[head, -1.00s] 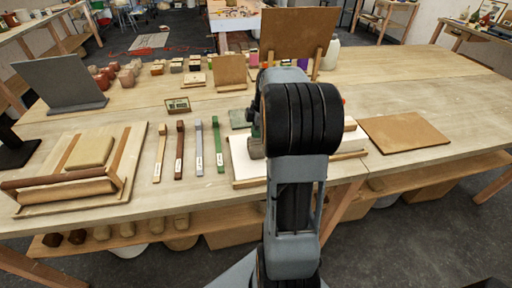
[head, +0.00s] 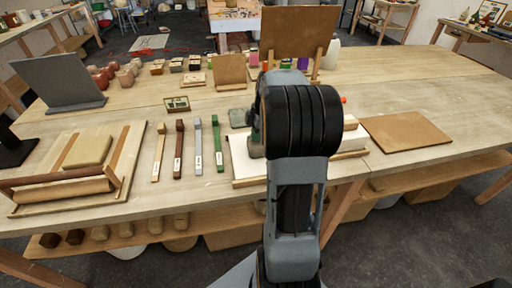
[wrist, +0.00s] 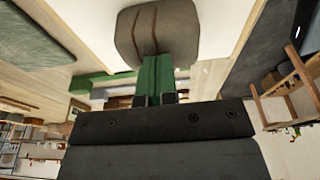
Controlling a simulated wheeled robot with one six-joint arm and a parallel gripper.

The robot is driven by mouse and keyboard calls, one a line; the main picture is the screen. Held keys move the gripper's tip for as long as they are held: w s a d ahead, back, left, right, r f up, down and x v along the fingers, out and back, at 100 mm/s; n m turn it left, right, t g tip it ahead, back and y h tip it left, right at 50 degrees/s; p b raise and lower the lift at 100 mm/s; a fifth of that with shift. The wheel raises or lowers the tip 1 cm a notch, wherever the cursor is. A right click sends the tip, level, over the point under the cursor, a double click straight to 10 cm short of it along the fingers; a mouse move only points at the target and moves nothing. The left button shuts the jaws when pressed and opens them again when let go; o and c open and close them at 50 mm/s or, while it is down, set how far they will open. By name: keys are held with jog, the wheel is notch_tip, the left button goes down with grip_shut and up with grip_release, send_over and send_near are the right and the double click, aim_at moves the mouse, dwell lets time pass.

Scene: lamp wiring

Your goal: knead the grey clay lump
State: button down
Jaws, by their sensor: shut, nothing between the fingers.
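The grey clay lump (wrist: 156,32) is at the top of the wrist view, a rounded block with two dark grooves across its face. It lies on a white board (head: 240,160), where the lump (head: 256,149) shows only as a sliver at the left of my arm in the head view. My gripper (wrist: 157,62) has green fingers shut together, with nothing between them. Their tips are at the lump's near edge in the wrist view; I cannot tell whether they touch it.
Several coloured strips (head: 198,148) lie left of the white board. A brown board (head: 405,132) lies to its right. A wooden tray with a roller (head: 62,187) is at the left. A small green-grey slab (head: 238,118) lies just behind the white board.

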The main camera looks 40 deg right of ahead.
jog(key=shift+r+p, duration=0.8)
jog(key=shift+r, duration=0.35)
jog(key=shift+f+b, duration=0.3)
jog(key=shift+f, duration=0.05)
jog(key=shift+f+b, duration=0.7)
jog(key=shift+f, duration=0.25)
jog(key=shift+r+p, duration=0.8)
jog(key=shift+r, duration=0.3)
jog(key=shift+f+b, duration=0.3)
jog(key=shift+f, duration=0.05)
jog(key=shift+f+b, duration=0.65)
jog(key=shift+f, duration=0.1)
